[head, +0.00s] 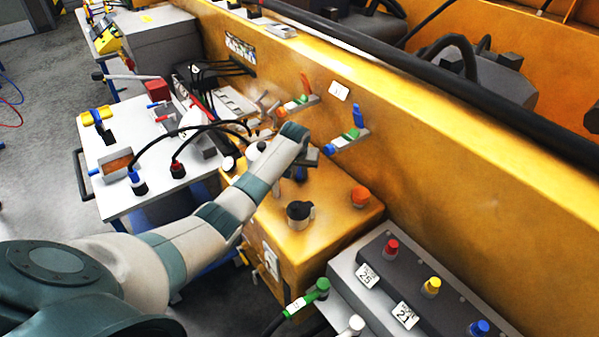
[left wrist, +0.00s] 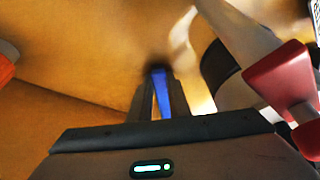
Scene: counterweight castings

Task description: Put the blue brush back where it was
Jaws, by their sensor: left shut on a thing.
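My left arm reaches in from the lower left of the head view. My left gripper (head: 305,160) is above the top of the yellow casting box, close to the yellow wall. In the left wrist view the gripper (left wrist: 158,100) is shut on a narrow blue handle, which I take for the blue brush (left wrist: 162,95). A dark, blurred end shows beyond the fingers. A bit of the blue brush (head: 300,174) shows below the gripper in the head view. I cannot tell whether its tip touches the box. My right gripper is not in view.
A dark cup (head: 299,213) and an orange knob (head: 360,196) stand on the yellow box (head: 335,222). Small wall ledges (head: 350,140) hold coloured items. A white cart (head: 120,200) with cables is at left. A grey button panel (head: 430,290) is at lower right.

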